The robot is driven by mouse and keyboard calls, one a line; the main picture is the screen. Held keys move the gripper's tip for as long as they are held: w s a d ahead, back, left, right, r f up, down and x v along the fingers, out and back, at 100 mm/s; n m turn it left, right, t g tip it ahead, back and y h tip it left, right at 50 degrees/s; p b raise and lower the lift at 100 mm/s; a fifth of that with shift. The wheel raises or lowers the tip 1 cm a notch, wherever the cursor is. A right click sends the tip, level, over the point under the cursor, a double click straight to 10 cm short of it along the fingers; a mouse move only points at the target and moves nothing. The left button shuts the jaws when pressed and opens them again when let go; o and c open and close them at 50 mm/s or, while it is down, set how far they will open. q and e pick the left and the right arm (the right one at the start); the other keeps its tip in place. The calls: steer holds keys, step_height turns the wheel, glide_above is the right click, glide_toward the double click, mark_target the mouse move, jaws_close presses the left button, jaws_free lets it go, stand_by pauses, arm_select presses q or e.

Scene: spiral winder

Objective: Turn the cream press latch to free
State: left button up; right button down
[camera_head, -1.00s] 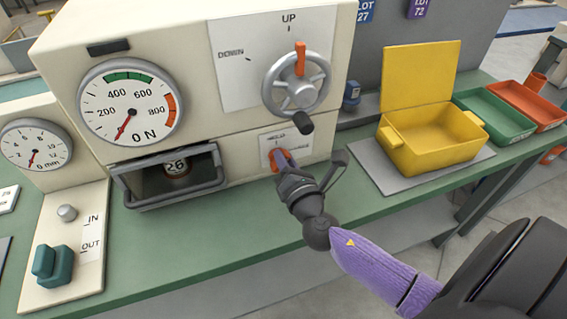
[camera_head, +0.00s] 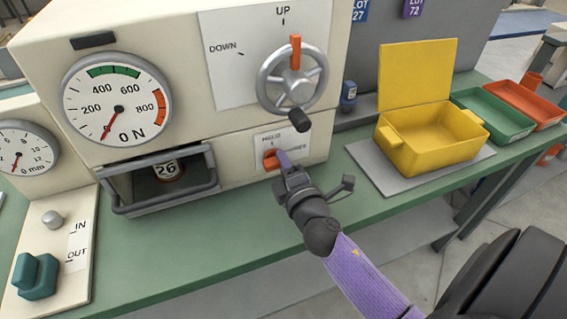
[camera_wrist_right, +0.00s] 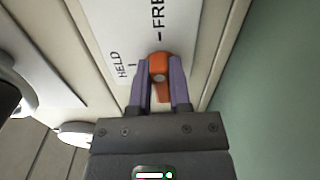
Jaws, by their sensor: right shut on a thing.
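The cream press (camera_head: 120,30) stands on the bench. Its small orange latch (camera_head: 271,160) sits low on the front, beside a white label with HELD and FREE marks. In the right wrist view the latch (camera_wrist_right: 159,60) lies between the two purple fingers of my right gripper (camera_wrist_right: 160,92), which is shut on it. There its long axis runs roughly toward the FREE mark, with the HELD mark off to the left. In the head view my right gripper (camera_head: 282,161) partly covers the latch. My left gripper is not in view.
A handwheel (camera_head: 293,78) with a dark knob is just above the latch. A yellow box (camera_head: 430,145) stands on a grey mat at right, beside green and orange trays.

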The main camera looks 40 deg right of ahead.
steer(key=shift+f+m, duration=0.1)
steer(key=shift+m, duration=0.4)
steer(key=c, duration=0.6)
jaws_free()
steer(key=shift+o, duration=0.2)
